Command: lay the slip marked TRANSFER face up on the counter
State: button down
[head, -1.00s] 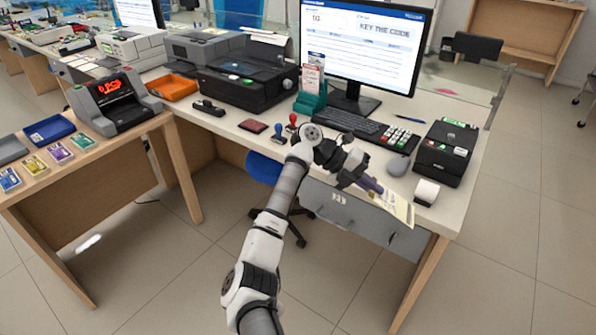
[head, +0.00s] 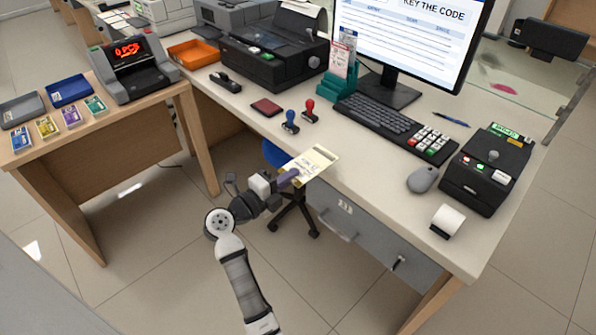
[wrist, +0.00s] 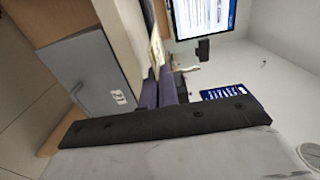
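My gripper (head: 287,179) is shut on a pale yellow slip (head: 316,160) and holds it at the counter's front edge. The slip's printed side partly shows in the head view, but I cannot read its marking. In the wrist view the slip (wrist: 156,47) sticks out beyond the purple fingers (wrist: 160,90), seen at a steep angle. The counter (head: 365,180) runs behind it. I cannot tell whether the slip touches the counter.
A blue stamp (head: 290,122), a red stamp (head: 309,112) and a dark red pad (head: 266,107) stand behind the slip. The keyboard (head: 385,125), mouse (head: 423,179) and black device (head: 488,170) lie to the right. A teal rack (head: 339,87) holds other slips. Bare counter lies before the keyboard.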

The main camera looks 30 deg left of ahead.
jog(key=shift+w+d+f+b, duration=0.25)
jog(key=shift+w+f+b, duration=0.45)
jog(key=shift+b, duration=0.2)
jog(key=shift+w+d+f+b, duration=0.3)
jog(key=shift+w+f+b, duration=0.4)
jog(key=shift+b, duration=0.25)
jog(key=shift+w+d+f+b, duration=0.25)
jog(key=shift+w+f+b, duration=0.3)
jog(key=shift+w+b, duration=0.3)
jog(key=shift+w+d, duration=0.1)
jog(key=shift+w, duration=0.1)
jog(key=shift+w+d+f, duration=0.25)
jog(key=shift+w+f, duration=0.05)
jog(key=shift+w, duration=0.4)
jog(key=c, duration=1.6)
grip_release()
jog(key=p+v, duration=0.3)
jog(key=v, duration=0.4)
